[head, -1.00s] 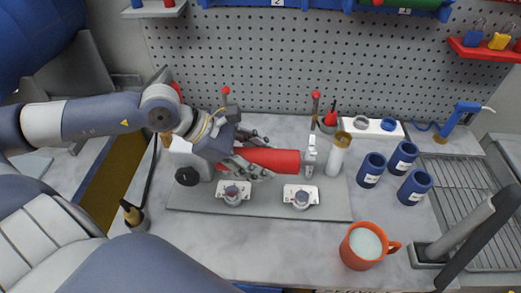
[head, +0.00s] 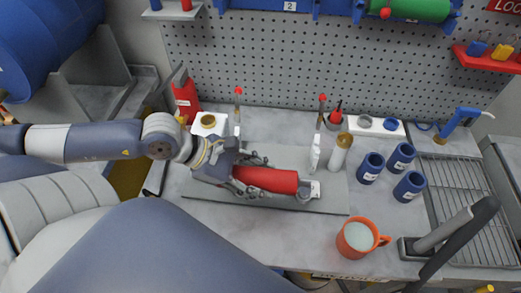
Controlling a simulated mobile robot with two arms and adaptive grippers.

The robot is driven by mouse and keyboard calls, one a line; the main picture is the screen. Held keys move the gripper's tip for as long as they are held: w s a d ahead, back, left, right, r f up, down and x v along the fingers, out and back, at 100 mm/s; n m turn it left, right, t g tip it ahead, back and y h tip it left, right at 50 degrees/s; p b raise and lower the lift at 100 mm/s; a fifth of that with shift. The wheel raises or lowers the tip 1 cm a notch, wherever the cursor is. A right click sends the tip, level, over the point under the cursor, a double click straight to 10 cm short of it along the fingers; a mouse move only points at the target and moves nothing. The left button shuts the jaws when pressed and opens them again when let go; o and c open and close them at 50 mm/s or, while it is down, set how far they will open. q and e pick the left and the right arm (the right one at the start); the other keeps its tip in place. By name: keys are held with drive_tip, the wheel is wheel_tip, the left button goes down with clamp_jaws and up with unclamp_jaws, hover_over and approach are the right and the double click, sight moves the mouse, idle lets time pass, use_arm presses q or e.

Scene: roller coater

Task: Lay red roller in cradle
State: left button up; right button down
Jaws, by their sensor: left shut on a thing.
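The red roller (head: 268,180) lies roughly level, pointing left to right, over the front of the grey base plate (head: 335,195). My left gripper (head: 250,174) is shut on the roller near its left end. The white right cradle block (head: 314,188) shows at the roller's right end. The roller and gripper hide the left cradle block. I cannot tell whether the roller touches the blocks or hangs just above them. My right gripper is not in view.
An orange mug (head: 357,239) stands front right. Several blue cups (head: 370,167) and a white cylinder with a brown top (head: 341,152) stand right of the plate. Red-knobbed posts (head: 321,108) stand behind it. A wire rack (head: 455,190) lies far right.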

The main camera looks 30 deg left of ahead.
sight(266, 171)
use_arm(q)
drive_tip(key=shift+s+r+p, duration=0.25)
drive_tip(key=shift+r+p, duration=0.1)
drive_tip(key=shift+r, duration=0.05)
drive_tip(key=shift+r+p, duration=1.8)
drive_tip(key=shift+r, duration=0.2)
drive_tip(key=shift+f, duration=0.1)
drive_tip(key=shift+w+f+b, duration=0.3)
drive_tip(key=shift+w+b, duration=0.15)
drive_tip(key=shift+b, duration=0.3)
drive_tip(key=w+b, duration=0.1)
drive_tip(key=w+f+b, duration=0.1)
drive_tip(key=b, duration=0.1)
drive_tip(key=shift+w+f, duration=0.15)
drive_tip(key=shift+w, duration=0.1)
drive_tip(key=shift+w+d+f+b, duration=0.1)
drive_tip(key=shift+w+d+b, duration=0.3)
drive_tip(key=shift+w+b, duration=0.7)
drive_tip(key=shift+w+d+f+b, duration=0.1)
drive_tip(key=shift+w+d+b, duration=0.4)
drive_tip(key=shift+b, duration=1.1)
drive_tip(key=shift+w+a+r, duration=0.1)
drive_tip(key=shift+w+a, duration=0.05)
